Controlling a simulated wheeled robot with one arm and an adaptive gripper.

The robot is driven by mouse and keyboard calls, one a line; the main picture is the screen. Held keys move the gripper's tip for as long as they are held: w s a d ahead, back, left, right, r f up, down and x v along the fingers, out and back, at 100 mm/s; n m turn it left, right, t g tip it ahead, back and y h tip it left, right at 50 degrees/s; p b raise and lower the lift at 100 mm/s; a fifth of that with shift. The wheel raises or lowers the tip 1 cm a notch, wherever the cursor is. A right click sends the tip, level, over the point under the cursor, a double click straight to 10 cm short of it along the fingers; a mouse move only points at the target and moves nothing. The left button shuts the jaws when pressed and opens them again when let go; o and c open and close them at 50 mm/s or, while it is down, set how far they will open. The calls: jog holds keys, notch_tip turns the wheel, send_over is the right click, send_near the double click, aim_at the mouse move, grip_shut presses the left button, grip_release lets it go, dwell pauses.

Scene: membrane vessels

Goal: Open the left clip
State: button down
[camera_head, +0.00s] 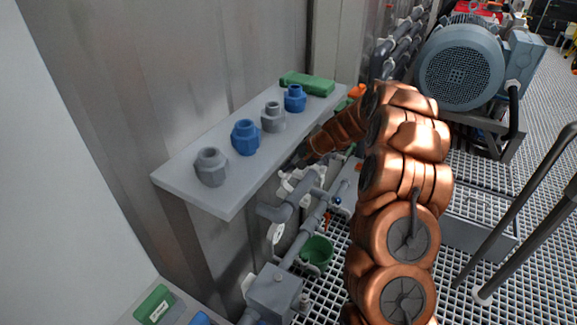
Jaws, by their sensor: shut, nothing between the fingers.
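My copper arm (400,180) rises on the right and bends over towards the shelf. Its wrist reaches down behind the shelf's right edge. My gripper (299,160) shows only as a small dark part beside that edge; it is shut and empty, with the fingertips mostly hidden. Just below it are grey pipes (285,207) with white fittings (290,182) that may be clips. I cannot tell which one is the left clip, or whether it is open or shut. Contact between the gripper and the fittings cannot be made out.
A grey shelf (190,172) overhangs the pipes, bearing grey and blue pipe unions (245,137) and a green piece (307,83). A green cup (317,251) and grey box (273,288) sit lower. A motor (460,68) and dark rails (525,215) stand right, over grating floor.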

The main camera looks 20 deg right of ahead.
jog(key=shift+s+d, duration=0.1)
jog(key=shift+s+d+f+b, duration=0.35)
jog(key=shift+s+f+b, duration=0.05)
jog(key=shift+s, duration=0.1)
jog(key=w+a+r+p+v, duration=0.1)
jog(key=r+p+v, duration=0.1)
jog(key=v, duration=1.1)
jog(key=shift+w+r+p, duration=0.3)
